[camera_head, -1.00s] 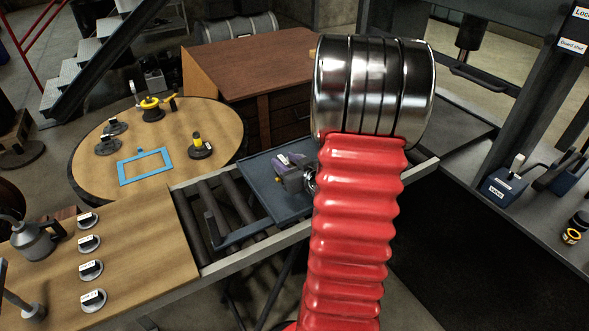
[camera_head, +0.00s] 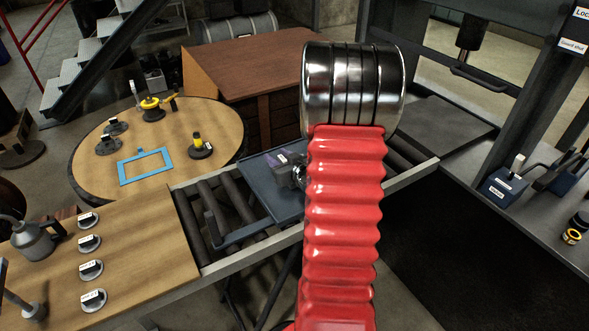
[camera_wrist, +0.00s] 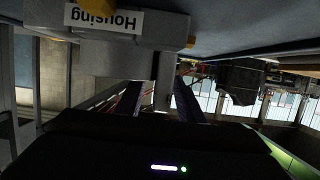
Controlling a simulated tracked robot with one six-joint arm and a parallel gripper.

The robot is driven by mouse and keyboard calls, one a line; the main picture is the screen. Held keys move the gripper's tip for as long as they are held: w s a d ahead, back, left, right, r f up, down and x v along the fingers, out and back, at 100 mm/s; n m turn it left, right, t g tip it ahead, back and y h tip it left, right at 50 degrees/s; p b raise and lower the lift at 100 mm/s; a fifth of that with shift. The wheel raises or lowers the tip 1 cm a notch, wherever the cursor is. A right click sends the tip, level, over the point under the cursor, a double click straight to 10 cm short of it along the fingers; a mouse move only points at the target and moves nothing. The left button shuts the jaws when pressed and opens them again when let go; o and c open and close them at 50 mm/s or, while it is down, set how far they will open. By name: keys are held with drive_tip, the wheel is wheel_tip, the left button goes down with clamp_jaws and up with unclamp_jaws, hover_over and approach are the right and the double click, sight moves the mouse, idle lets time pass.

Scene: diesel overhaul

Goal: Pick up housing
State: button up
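The housing (camera_head: 292,172), a small grey block-shaped part with a label, sits on a dark blue-grey tray (camera_head: 262,188) on the roller conveyor. My red ribbed arm covers its right side in the head view. In the wrist view, which appears upside down, the housing (camera_wrist: 125,28) fills the upper left, with its "Housing" label inverted. My gripper (camera_wrist: 157,100) shows there as two dark fingers spread apart, with the housing close beyond them. A grey upright piece shows between the fingers; I cannot tell whether it touches them.
The roller conveyor (camera_head: 225,210) runs between the wooden bench (camera_head: 140,250) and the dark press (camera_head: 440,125). A round table (camera_head: 90,170) holds a blue frame (camera_head: 146,166) and several small parts. A brown desk (camera_head: 250,65) stands behind.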

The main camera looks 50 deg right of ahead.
drive_tip(key=shift+c, duration=0.7)
clamp_jaws()
idle(0.3)
drive_tip(key=shift+r, duration=0.15)
idle(0.4)
